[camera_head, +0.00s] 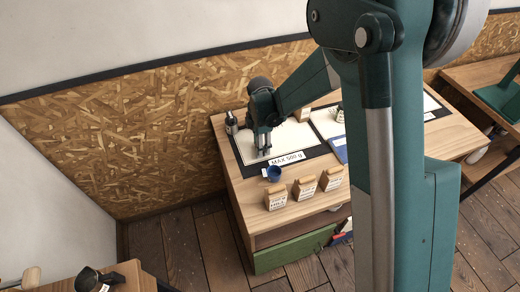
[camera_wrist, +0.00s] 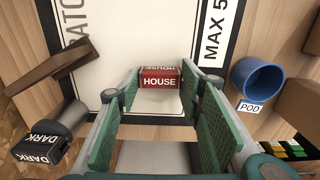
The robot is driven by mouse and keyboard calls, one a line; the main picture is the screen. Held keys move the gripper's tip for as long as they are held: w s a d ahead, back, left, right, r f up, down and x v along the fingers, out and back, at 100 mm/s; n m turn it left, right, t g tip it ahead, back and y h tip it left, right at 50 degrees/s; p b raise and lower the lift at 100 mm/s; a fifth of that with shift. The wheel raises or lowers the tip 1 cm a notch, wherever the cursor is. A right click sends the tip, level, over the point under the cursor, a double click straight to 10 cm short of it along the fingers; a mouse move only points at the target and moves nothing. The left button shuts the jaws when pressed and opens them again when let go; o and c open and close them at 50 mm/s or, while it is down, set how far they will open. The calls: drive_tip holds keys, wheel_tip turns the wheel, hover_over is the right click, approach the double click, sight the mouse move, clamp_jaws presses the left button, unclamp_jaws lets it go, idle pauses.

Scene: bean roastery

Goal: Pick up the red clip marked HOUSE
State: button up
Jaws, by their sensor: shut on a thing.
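The red clip (camera_wrist: 159,79) marked HOUSE in white letters shows in the wrist view, between the tips of my gripper (camera_wrist: 160,84). The green-padded fingers touch it from both sides, shut on it. Behind it is a white mat (camera_wrist: 127,45) with a black border. I cannot tell whether the clip is clear of the mat. In the head view my gripper (camera_head: 263,148) points down over the left mat (camera_head: 290,136) on the wooden table; the clip cannot be made out there.
A blue cup (camera_wrist: 262,79) labelled POD stands right of the mat. A dark canister (camera_wrist: 50,137) labelled DARK and a brown wooden piece (camera_wrist: 50,64) are at left. Paper bags (camera_head: 277,197) line the table's front edge, above a green crate (camera_head: 288,250).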

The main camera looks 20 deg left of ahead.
drive_tip(key=shift+r, duration=0.15)
wheel_tip(320, 180, up, 10)
idle(0.7)
